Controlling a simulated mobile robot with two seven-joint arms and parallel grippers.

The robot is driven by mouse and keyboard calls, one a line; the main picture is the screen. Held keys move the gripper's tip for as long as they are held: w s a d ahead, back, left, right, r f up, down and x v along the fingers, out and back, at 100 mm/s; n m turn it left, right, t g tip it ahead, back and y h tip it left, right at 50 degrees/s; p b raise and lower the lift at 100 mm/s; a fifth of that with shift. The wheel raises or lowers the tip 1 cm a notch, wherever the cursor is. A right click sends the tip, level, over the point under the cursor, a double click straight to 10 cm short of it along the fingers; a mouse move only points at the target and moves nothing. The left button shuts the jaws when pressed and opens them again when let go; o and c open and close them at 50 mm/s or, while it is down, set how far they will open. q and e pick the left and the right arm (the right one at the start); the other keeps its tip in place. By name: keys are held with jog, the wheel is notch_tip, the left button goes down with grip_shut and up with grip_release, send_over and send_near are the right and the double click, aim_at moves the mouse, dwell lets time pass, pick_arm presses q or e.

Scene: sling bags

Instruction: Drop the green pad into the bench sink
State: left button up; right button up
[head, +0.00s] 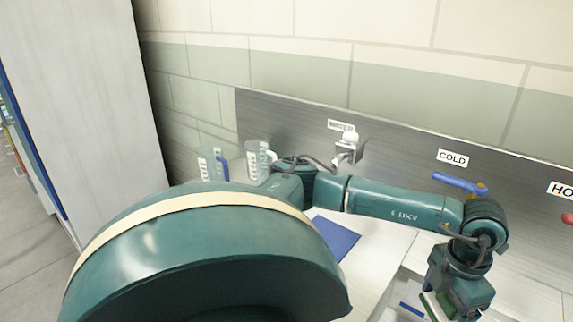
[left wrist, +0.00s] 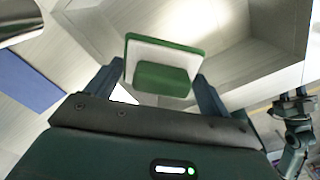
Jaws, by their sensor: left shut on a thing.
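The green pad (left wrist: 163,82) has a pale layer along it and sits between the two fingers of my left gripper (left wrist: 162,88) in the left wrist view. My left gripper is shut on it. Behind and below the pad is the pale hollow of the bench sink (left wrist: 232,62), and the pad is held above it. In the head view my left arm reaches right, with the gripper (head: 438,306) pointing down at the bottom edge, where the pad is only partly visible.
Two clear jugs (head: 258,160) stand behind my arm. A blue sheet (head: 337,238) lies flat on the bench left of the sink.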

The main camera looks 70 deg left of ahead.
pick_arm(q)
jog(key=shift+s+f+b, duration=0.2)
jog(key=shift+f+b, duration=0.2)
jog(key=shift+f, duration=0.3)
notch_tip(320, 180, down, 4)
jog(key=shift+f+b, duration=0.15)
jog(key=shift+b, duration=1.05)
pick_arm(e)
jog(key=shift+a+f+n+t+y, duration=0.3)
jog(key=shift+a+y, duration=0.1)
jog(key=shift+a, duration=0.35)
pick_arm(q)
jog(key=o, duration=1)
pick_arm(e)
jog(key=shift+w+d, duration=0.1)
